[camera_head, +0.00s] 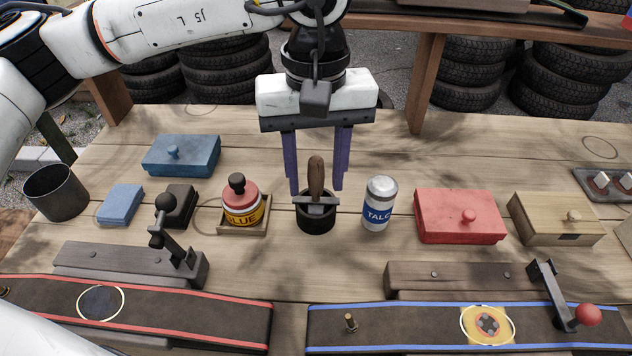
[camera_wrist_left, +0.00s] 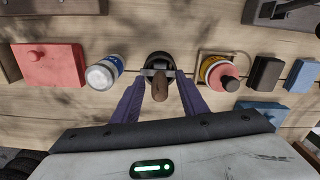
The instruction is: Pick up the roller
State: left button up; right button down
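The roller stands upright in a round black holder (camera_head: 316,218), its brown wooden handle (camera_head: 316,176) pointing up and a grey metal crosspiece at its base. Its lower part is hidden in the holder. My left gripper (camera_head: 316,188) is open above it, with one purple finger on each side of the handle in the picture and gaps on both sides. In the left wrist view, the handle (camera_wrist_left: 160,88) shows between the two spread fingers (camera_wrist_left: 160,95), not touching either. My right gripper is not in view.
A glue bottle (camera_head: 241,203) in a wooden tray stands left of the holder, and a talc can (camera_head: 379,204) close on its right. A red box (camera_head: 460,216) and a wooden box (camera_head: 556,217) sit further right. Two belts (camera_head: 190,308) (camera_head: 400,325) lie in front.

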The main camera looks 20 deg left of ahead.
pick_arm(q)
grip_shut()
